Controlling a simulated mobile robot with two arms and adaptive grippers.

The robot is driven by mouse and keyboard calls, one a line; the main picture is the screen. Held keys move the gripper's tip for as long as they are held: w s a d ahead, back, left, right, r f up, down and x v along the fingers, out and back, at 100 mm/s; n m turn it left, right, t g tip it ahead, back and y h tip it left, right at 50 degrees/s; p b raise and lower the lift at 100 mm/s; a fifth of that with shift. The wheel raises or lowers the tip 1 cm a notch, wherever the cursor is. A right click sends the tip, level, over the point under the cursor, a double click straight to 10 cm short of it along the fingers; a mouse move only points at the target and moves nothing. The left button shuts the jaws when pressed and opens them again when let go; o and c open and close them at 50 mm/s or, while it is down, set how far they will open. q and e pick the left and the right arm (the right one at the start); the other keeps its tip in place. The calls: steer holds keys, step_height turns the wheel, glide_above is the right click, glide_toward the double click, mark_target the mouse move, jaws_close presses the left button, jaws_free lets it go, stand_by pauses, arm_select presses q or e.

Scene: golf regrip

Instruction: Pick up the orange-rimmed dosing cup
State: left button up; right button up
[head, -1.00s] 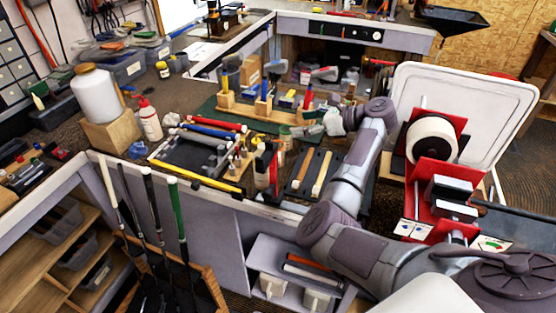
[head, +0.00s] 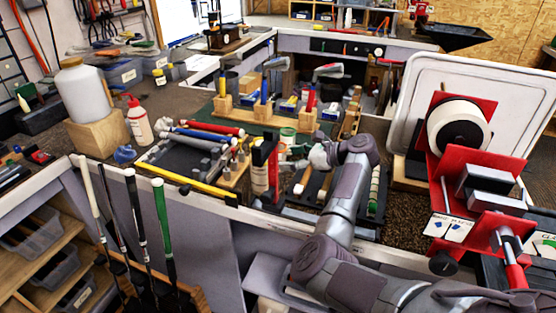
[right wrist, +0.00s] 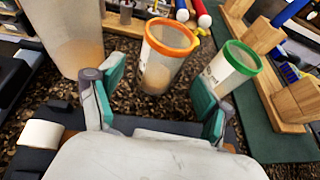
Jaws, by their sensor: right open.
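The orange-rimmed dosing cup (right wrist: 168,55) stands upright on the dark speckled bench in the right wrist view. It is clear-walled, with something tan in its lower part. My right gripper (right wrist: 155,98) is open and empty, its teal-padded fingers apart. The cup is just beyond the fingertips, roughly in line with the gap between them. In the head view my right gripper (head: 318,156) is low over the bench, and I cannot clearly make out the orange rim there. My left gripper is not in view.
A green-rimmed cup (right wrist: 230,70) stands close to the right of the orange one. A larger translucent container (right wrist: 68,35) stands to the left. Wooden blocks (right wrist: 272,95) on a green mat are at the right. A red upright (head: 265,165) stands left of my gripper.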

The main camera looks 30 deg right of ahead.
mark_target(282, 159)
steer(key=x, duration=0.3)
steer(key=shift+w+f, duration=0.1)
steer(key=shift+f, duration=0.05)
steer(key=shift+c, duration=0.4)
steer(key=c, duration=1.2)
step_height(282, 159, up, 10)
steer(key=shift+r+b, duration=0.1)
steer(key=shift+b, duration=0.2)
